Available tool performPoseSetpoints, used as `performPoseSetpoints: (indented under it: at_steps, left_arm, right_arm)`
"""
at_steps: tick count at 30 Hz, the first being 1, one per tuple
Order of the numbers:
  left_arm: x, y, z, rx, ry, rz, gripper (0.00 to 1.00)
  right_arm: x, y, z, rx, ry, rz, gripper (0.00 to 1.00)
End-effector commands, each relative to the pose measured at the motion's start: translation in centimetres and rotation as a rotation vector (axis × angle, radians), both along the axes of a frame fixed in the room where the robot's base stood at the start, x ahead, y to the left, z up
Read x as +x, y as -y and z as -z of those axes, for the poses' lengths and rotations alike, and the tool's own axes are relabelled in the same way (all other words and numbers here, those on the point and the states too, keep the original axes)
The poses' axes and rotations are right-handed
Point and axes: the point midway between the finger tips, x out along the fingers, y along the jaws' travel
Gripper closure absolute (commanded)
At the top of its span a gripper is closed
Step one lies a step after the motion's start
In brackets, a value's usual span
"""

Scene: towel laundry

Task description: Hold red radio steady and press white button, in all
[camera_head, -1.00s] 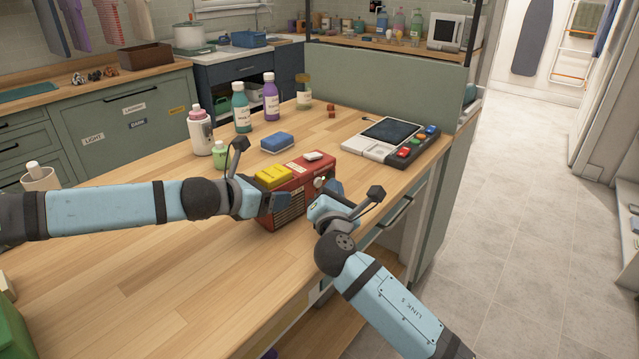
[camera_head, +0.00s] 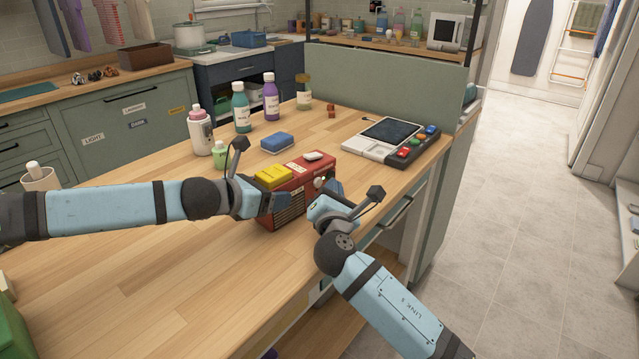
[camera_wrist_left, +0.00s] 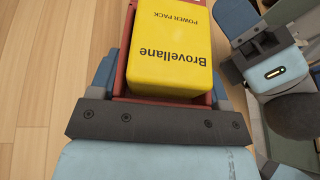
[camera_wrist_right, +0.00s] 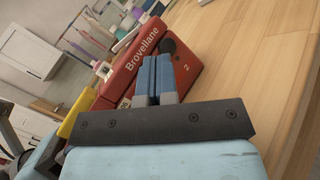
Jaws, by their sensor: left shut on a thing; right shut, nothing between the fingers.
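The red radio (camera_head: 306,183) stands on the wooden counter, with a yellow power pack (camera_head: 273,176) in its left end and a white button (camera_head: 313,156) on top at the right. My left gripper (camera_head: 270,203) is shut on the radio's left end; the left wrist view shows its fingers on both sides of the red body around the yellow pack (camera_wrist_left: 170,50). My right gripper (camera_head: 328,194) is shut and empty at the radio's front right. In the right wrist view its fingertips (camera_wrist_right: 157,75) are close to the radio's front, just below a dark knob (camera_wrist_right: 168,46); I cannot tell whether they touch.
A grey and white console (camera_head: 385,137) with coloured buttons lies behind right. A blue sponge (camera_head: 277,142) and several bottles, including a purple one (camera_head: 271,98), stand behind the radio.

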Motion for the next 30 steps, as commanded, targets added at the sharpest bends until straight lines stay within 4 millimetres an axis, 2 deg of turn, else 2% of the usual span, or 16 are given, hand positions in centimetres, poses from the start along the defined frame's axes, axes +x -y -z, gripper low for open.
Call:
performPoseSetpoints:
  at_steps: [30]
  left_arm:
    - [0.01,0.0,-0.04,-0.001,0.001,0.0,0.7]
  right_arm:
    - [0.94,-0.87,-0.03,0.0,0.0,0.0,1.0]
